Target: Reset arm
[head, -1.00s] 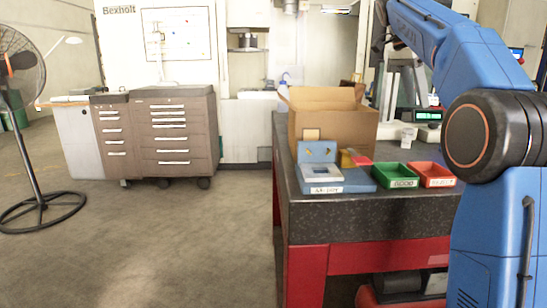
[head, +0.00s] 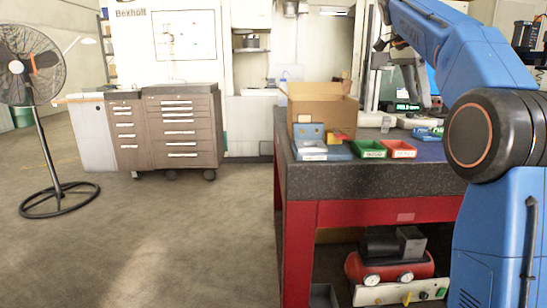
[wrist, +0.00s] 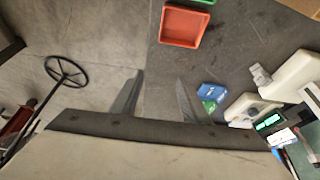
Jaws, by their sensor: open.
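My gripper (wrist: 158,97) shows in the wrist view with its two dark fingers spread apart and nothing between them. It hangs above the floor and the dark workbench top, clear of the trays. In the head view my blue arm is raised and bent at the right edge; its far end is partly cut off at the top, so the fingers cannot be made out there. A red tray (wrist: 183,26) lies beyond the fingers in the wrist view, and shows on the bench in the head view (head: 401,150).
The workbench (head: 350,183) also carries a green tray (head: 368,149), a cardboard box (head: 325,107) and a blue stand (head: 308,132). A red compressor (head: 390,268) sits below. A fan (head: 45,140) and drawer cabinet (head: 180,130) stand left; the floor between is open.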

